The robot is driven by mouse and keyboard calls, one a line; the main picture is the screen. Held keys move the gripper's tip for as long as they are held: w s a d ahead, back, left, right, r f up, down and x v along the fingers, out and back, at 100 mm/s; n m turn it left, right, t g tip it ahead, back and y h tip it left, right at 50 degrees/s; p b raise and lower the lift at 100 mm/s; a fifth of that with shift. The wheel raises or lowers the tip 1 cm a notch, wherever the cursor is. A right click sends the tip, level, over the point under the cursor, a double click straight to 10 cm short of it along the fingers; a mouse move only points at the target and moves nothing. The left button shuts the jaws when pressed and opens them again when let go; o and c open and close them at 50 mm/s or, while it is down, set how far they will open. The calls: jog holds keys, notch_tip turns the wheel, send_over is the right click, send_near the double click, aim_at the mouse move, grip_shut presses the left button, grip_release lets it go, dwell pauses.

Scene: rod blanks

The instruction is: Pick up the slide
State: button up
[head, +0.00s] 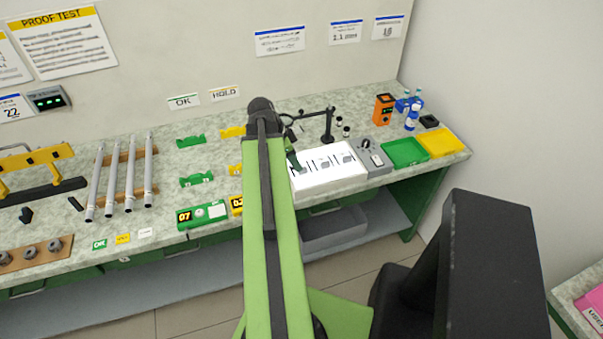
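I cannot pick out the slide with certainty in the head view. A white lit panel (338,181) on the bench carries several small grey and dark pieces (325,163), too small to name. My green arm reaches up across the middle of the view and bends down at its dark elbow. My gripper (294,163) appears to be at the left edge of the white panel, partly hidden behind the arm. Its fingers are too small and dark to show whether they are open or hold anything.
A black stand (328,125) rises behind the panel. A grey device (371,159), green tray (404,152) and yellow tray (440,143) stand to its right. Silver rods (130,180) lie on wooden supports at left. Green and yellow holders stand left of my arm.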

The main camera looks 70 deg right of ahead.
jog(key=b+x, duration=0.3)
jog(key=x, duration=0.2)
jog(key=shift+s+r+b, duration=0.1)
jog(key=shift+s+b, duration=0.05)
jog(key=shift+b, duration=0.15)
jog(key=shift+r, duration=0.2)
jog(key=shift+c, duration=0.3)
grip_shut()
